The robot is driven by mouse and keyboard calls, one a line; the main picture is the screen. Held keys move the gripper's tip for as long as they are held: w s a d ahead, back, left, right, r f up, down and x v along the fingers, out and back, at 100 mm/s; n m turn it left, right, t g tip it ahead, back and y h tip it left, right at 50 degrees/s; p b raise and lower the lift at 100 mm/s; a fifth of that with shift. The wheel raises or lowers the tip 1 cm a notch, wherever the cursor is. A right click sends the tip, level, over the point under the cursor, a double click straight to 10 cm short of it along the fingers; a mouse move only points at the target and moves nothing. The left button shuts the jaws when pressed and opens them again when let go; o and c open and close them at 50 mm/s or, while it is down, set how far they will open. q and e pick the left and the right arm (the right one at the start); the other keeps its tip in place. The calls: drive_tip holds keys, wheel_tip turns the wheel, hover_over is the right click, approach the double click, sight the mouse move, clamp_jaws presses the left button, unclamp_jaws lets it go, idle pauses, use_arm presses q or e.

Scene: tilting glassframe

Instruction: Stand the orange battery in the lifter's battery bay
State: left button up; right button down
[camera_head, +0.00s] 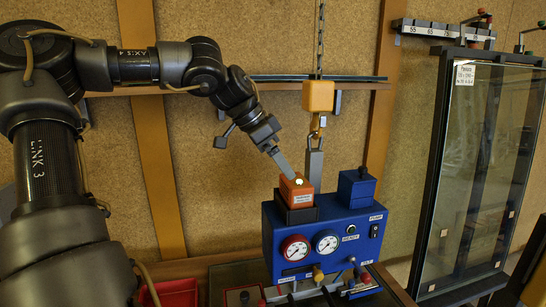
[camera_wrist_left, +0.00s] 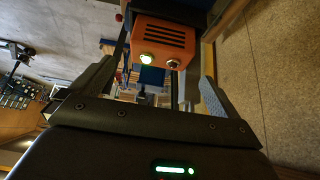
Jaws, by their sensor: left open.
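The orange battery (camera_head: 296,191) stands about upright in the black battery bay (camera_head: 298,215) on top of the blue lifter (camera_head: 330,222); how deep it sits is hard to tell. A light glows on its top. My left gripper (camera_head: 283,166) is at the battery's top from the upper left. In the left wrist view the battery (camera_wrist_left: 166,42) shows its slotted face, lit light and a round knob beyond the open fingers of my left gripper (camera_wrist_left: 158,78), with gaps at the sides. My right gripper is not in view.
A yellow hoist block (camera_head: 318,96) with a hook and grey shackle hangs just behind the battery. A blue box (camera_head: 356,188) stands on the lifter's right. Gauges (camera_head: 327,242) are on its front. A glass frame (camera_head: 480,160) leans at the right. A red tray (camera_head: 170,294) lies front left.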

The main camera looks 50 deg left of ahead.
use_arm(q)
drive_tip(key=shift+s+a+r, duration=0.15)
drive_tip(key=shift+r, duration=0.45)
drive_tip(key=shift+s+a+r, duration=0.1)
drive_tip(key=shift+a+r, duration=0.05)
drive_tip(key=shift+r, duration=0.4)
drive_tip(key=shift+s, duration=0.15)
